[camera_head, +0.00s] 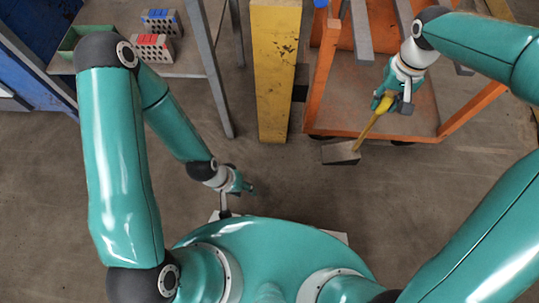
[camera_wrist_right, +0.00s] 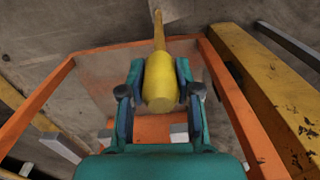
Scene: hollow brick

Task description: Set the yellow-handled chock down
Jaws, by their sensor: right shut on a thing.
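The chock is a grey wedge-like block (camera_head: 341,152) on a long yellow handle (camera_head: 372,126). My right gripper (camera_head: 384,101) is shut on the thick grip end of the handle, with the handle slanting down and left to the block. In the right wrist view the yellow handle (camera_wrist_right: 160,80) sits between both fingers (camera_wrist_right: 160,92), and part of the block (camera_wrist_right: 165,9) shows at the top edge. I cannot tell whether the block touches the floor. My left gripper (camera_head: 245,187) hangs low near my base, away from the chock; its finger opening is unclear.
An orange cart (camera_head: 425,129) stands just behind the block. A yellow post (camera_head: 275,75) is left of it. A grey table (camera_head: 190,64) at the upper left carries hollow bricks (camera_head: 153,47) and a green bin (camera_head: 78,38). The floor (camera_head: 290,185) before the post is clear.

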